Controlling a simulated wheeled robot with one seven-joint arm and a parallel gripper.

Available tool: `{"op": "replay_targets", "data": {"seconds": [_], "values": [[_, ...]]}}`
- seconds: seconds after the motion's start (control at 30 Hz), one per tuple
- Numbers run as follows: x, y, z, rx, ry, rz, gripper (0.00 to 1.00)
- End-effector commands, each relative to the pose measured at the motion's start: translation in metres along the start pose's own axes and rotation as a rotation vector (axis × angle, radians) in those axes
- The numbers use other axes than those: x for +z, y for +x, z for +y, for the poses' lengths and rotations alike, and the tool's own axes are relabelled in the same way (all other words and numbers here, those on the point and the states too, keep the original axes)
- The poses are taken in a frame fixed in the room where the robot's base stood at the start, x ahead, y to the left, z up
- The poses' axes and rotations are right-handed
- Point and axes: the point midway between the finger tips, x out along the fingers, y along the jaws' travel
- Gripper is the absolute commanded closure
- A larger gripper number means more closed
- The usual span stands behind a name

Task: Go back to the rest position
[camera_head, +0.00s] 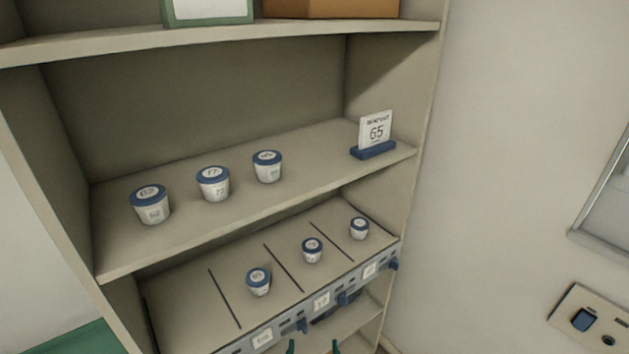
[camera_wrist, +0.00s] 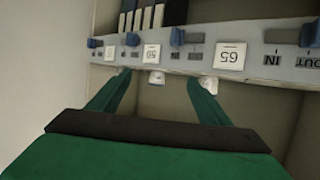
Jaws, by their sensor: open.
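My gripper (camera_wrist: 158,80) is open in the wrist view. Its two green fingers are spread, with no object clearly held between them. The fingertips are close to the labelled grey front strip (camera_wrist: 200,50) of the lower shelf; I cannot tell whether they touch it. Small white pieces show near the tips, one between them, too small to identify. In the head view only the green tips of my gripper (camera_head: 313,346) show at the bottom edge, below the strip (camera_head: 320,300). The rest of my arm is hidden there.
The middle shelf (camera_head: 240,225) holds three blue-lidded cups (camera_head: 213,184) and a card reading 65 (camera_head: 376,130). The lower shelf has three smaller cups (camera_head: 312,250) in divided lanes. Blue levers (camera_head: 346,298) stick out of the strip.

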Motion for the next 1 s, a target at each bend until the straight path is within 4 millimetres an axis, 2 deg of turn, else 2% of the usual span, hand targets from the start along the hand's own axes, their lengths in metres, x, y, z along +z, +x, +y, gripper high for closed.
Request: {"op": "replay_targets", "data": {"seconds": [0.03,0.2,0.5,0.73,0.9,1.0], "values": [[0.017,-0.01,-0.002,-0.003,0.0,-0.006,0.28],[0.055,-0.045,-0.002,-0.003,0.001,0.014,0.28],[0.105,-0.119,0.001,0.001,0.001,0.048,0.28],[0.129,-0.183,0.002,0.003,-0.002,0.073,0.28],[0.136,-0.231,0.003,0.003,-0.005,0.092,0.28],[0.136,-0.254,0.004,0.003,-0.007,0.104,0.28]]}}
